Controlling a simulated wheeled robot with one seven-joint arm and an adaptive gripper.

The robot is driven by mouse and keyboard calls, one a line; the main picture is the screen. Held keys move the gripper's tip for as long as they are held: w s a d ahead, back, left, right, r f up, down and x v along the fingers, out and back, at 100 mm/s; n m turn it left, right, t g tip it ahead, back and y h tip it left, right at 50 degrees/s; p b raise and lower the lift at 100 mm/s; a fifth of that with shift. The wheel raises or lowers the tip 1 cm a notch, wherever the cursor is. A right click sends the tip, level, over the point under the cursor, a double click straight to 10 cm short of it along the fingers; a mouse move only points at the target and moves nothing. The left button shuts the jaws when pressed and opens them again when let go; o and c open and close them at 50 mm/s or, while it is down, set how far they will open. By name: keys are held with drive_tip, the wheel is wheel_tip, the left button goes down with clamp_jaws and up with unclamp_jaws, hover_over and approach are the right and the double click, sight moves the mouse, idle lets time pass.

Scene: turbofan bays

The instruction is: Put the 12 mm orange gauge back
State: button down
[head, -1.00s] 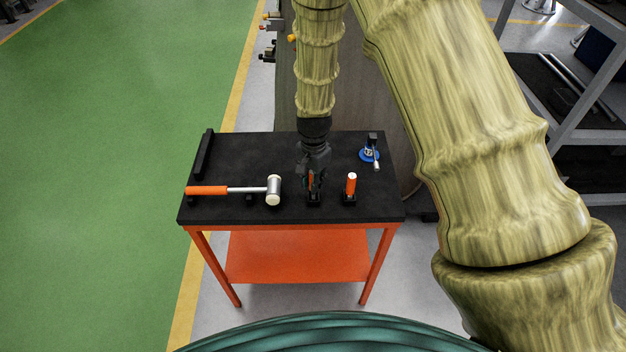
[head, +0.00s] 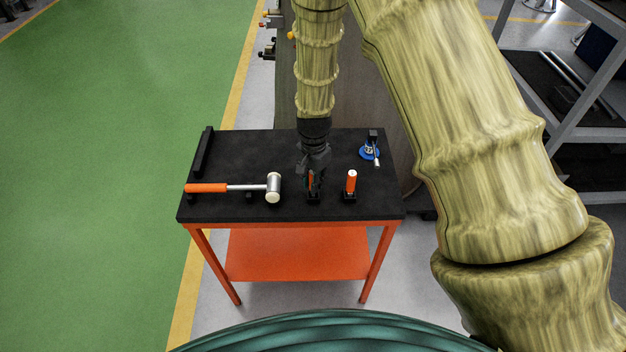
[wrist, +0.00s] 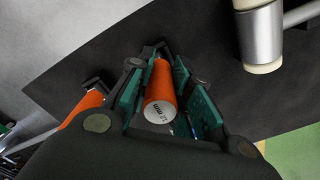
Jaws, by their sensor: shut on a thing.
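My gripper (head: 313,186) is over the black tabletop, pointing down, with its fingers at a small black holder (head: 313,199). It is shut on an orange gauge, which shows as a sliver between the fingers in the head view (head: 311,180). In the wrist view the gauge (wrist: 161,88) lies between the teal pads of my gripper (wrist: 165,80), its pale end face marked in mm; the number looks like 12. The fingers hide the gauge's lower end, so I cannot tell how far it sits in the holder.
A second orange gauge (head: 351,182) stands upright in a black holder (head: 349,198) close on the right. A mallet (head: 230,189) with an orange handle lies to the left. A blue-based device (head: 369,153) stands at the back right, and a black bar (head: 203,154) lies along the left edge.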

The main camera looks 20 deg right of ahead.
drive_tip(key=shift+f, duration=0.5)
idle(0.3)
drive_tip(key=c, duration=1.2)
unclamp_jaws()
drive_tip(key=shift+c, duration=0.2)
drive_tip(key=shift+r, duration=0.1)
wheel_tip(320, 180, up, 12)
drive_tip(key=shift+f, duration=0.1)
